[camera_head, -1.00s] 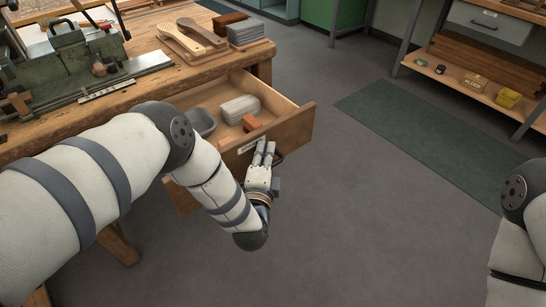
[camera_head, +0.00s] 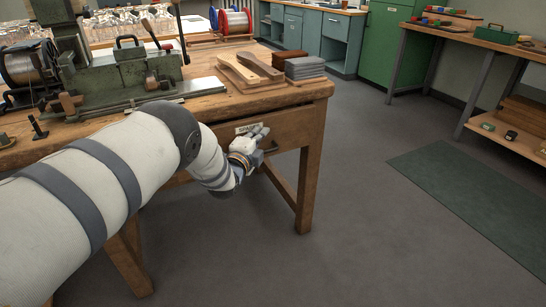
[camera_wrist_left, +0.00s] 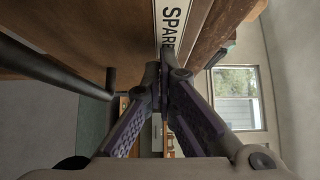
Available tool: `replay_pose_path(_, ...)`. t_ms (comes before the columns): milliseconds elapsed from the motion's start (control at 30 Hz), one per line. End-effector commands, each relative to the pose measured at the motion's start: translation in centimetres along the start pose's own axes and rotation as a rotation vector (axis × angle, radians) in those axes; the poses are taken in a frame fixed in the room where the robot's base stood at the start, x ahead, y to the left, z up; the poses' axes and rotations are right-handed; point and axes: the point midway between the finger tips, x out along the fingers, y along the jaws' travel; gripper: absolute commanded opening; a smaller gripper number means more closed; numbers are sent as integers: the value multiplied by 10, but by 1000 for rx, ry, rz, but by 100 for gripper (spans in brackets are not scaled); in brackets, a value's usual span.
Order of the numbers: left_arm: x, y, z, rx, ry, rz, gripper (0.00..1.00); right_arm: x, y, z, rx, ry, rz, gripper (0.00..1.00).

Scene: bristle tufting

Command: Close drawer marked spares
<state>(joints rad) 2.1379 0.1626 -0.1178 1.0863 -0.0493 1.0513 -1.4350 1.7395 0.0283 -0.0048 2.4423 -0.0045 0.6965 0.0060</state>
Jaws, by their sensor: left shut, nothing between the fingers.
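The spares drawer (camera_head: 292,131) sits in the wooden workbench, its front about flush with the bench frame, so its inside is hidden. Its white label (camera_head: 247,128) is partly behind my gripper; in the left wrist view the label (camera_wrist_left: 172,25) reads "SPAR" before it is cut off. A dark bar handle (camera_head: 271,147) is on the drawer front, and it also shows in the left wrist view (camera_wrist_left: 60,72). My left gripper (camera_head: 262,132) is shut and empty, its fingertips at the drawer front by the label. It also shows in the left wrist view (camera_wrist_left: 157,82). My right gripper is out of view.
Wooden brush blanks (camera_head: 250,68) and grey stacked pads (camera_head: 304,68) lie on the bench top (camera_head: 215,105). A green machine (camera_head: 145,72) stands at its left. The floor right of the bench is clear, with a green mat (camera_head: 470,195).

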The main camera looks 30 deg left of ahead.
Motion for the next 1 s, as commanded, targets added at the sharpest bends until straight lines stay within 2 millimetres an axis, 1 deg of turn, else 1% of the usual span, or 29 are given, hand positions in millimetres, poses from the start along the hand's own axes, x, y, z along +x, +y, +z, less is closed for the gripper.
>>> replay_pose_path(33,6,8,6,3,-1,3,0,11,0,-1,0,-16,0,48)
replay_pose_path(200,23,6,24,2,0,2,0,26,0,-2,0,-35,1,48)
replay_pose_path(300,30,4,30,1,0,2,0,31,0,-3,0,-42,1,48)
replay_pose_path(533,37,0,36,0,1,0,0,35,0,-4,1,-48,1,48)
replay_pose_path(1000,38,-3,38,0,-3,-5,0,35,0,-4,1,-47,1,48)
